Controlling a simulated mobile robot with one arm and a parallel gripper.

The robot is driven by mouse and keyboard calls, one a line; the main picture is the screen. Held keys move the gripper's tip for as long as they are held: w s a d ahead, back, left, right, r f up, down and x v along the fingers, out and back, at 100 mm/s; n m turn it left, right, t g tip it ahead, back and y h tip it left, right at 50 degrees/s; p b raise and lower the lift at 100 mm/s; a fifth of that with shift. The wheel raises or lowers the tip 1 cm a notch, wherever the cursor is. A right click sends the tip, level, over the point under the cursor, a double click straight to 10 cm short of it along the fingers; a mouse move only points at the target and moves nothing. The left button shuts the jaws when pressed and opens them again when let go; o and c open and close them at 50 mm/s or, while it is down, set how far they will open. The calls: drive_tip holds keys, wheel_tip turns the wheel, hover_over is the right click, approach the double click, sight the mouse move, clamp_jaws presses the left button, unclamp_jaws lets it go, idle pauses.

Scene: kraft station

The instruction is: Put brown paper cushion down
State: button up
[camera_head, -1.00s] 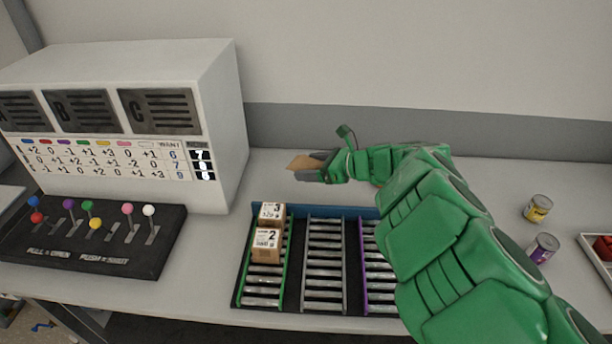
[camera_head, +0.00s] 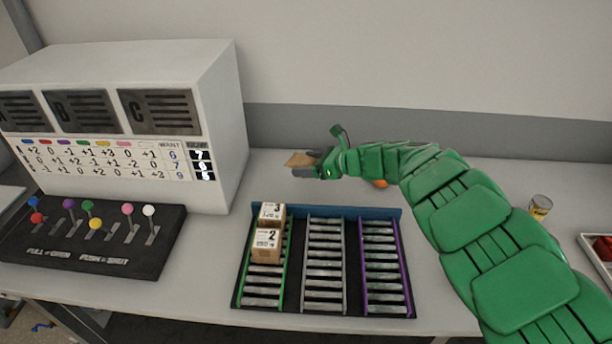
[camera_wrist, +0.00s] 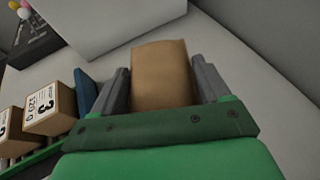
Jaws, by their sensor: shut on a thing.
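The brown paper cushion (camera_head: 300,159) is in my gripper (camera_head: 307,167), over the back part of the white table, behind the roller rack. In the wrist view the cushion (camera_wrist: 162,74) sits between the two grey fingers of my gripper (camera_wrist: 160,88), which are shut on it. Its far end points toward the white machine. I cannot tell whether the cushion touches the table top.
The white machine (camera_head: 228,120) stands at the left, with a black lever panel (camera_head: 100,255) before it. The roller rack (camera_head: 325,296) holds two numbered boxes (camera_head: 265,246) in its left lane. A yellow can (camera_head: 540,206) and a tray (camera_head: 590,250) are at the right. An orange object (camera_head: 380,183) lies behind my arm.

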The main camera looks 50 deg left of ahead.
sight(306, 182)
drive_tip(key=shift+w+a+f, duration=0.3)
drive_tip(key=shift+a+f, duration=0.15)
drive_tip(key=shift+f, duration=0.2)
drive_tip(key=shift+w+a+f, duration=0.25)
drive_tip(key=shift+a+f, duration=0.25)
drive_tip(key=shift+f, duration=0.15)
drive_tip(key=shift+w+a+f, duration=0.3)
drive_tip(key=shift+a+f, duration=0.15)
drive_tip(key=shift+f, duration=0.2)
drive_tip(key=shift+w+a+f, duration=0.15)
drive_tip(key=shift+a+f, duration=0.1)
drive_tip(key=shift+f, duration=0.1)
drive_tip(key=shift+w+f, duration=0.1)
drive_tip(key=shift+f, duration=1.45)
drive_tip(key=shift+f, duration=0.15)
drive_tip(key=o, duration=1)
